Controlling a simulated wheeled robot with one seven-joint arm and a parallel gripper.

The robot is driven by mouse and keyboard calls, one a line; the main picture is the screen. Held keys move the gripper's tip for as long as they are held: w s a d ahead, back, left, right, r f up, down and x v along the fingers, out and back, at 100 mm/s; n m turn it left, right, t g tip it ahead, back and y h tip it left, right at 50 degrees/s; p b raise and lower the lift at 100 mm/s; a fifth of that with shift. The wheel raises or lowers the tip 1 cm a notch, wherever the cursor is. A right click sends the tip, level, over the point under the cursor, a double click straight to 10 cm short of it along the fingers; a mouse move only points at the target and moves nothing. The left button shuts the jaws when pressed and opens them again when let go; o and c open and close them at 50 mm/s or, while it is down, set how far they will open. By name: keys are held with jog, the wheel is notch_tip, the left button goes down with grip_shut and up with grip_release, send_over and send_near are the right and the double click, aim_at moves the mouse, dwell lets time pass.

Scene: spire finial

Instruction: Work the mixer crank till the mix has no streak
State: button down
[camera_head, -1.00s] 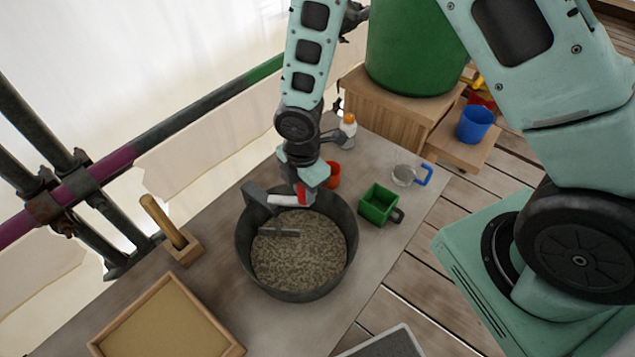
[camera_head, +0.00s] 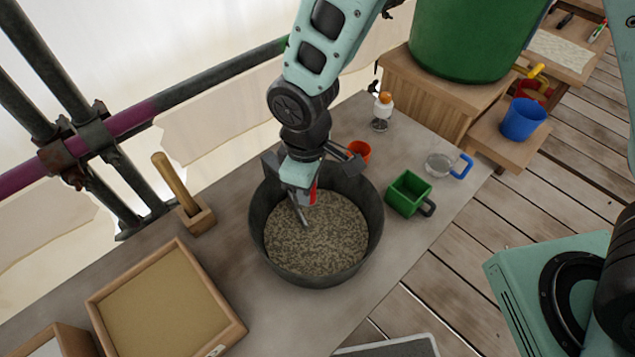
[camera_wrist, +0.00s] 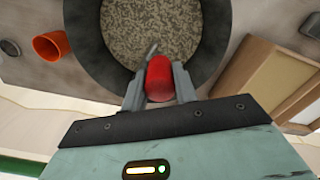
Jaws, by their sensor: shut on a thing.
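The mixer is a dark grey round tub (camera_head: 374,232) on the grey bench, filled with a speckled grey-brown mix (camera_head: 318,236). The mix looks evenly grainy, and I see no clear streak in the part that shows. The red handle also shows in the head view (camera_head: 312,194), partly hidden by my gripper. A grey paddle (camera_head: 301,212) reaches from below my gripper into the mix. The mix surface behind my gripper is hidden.
On the bench stand an orange cup (camera_head: 359,151), a green scoop (camera_head: 408,194), a clear cup with blue handle (camera_head: 440,165) and an orange-capped bottle (camera_head: 382,110). A wooden tray (camera_head: 163,308) and a handled block (camera_head: 196,217) lie left.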

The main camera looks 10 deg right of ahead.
jog(key=shift+s+a+m+b, duration=0.1)
jog(key=shift+a+m+b, duration=0.15)
jog(key=shift+a+m, duration=0.5)
jog(key=shift+s+a+m+b, duration=0.1)
jog(key=shift+a+m+b, duration=0.25)
jog(key=shift+m, duration=0.7)
jog(key=shift+a, duration=0.1)
jog(key=c, duration=1.1)
grip_release()
jog(key=shift+r, duration=0.1)
notch_tip(320, 180, up, 17)
jog(key=shift+r+b, duration=0.15)
jog(key=shift+b, duration=0.9)
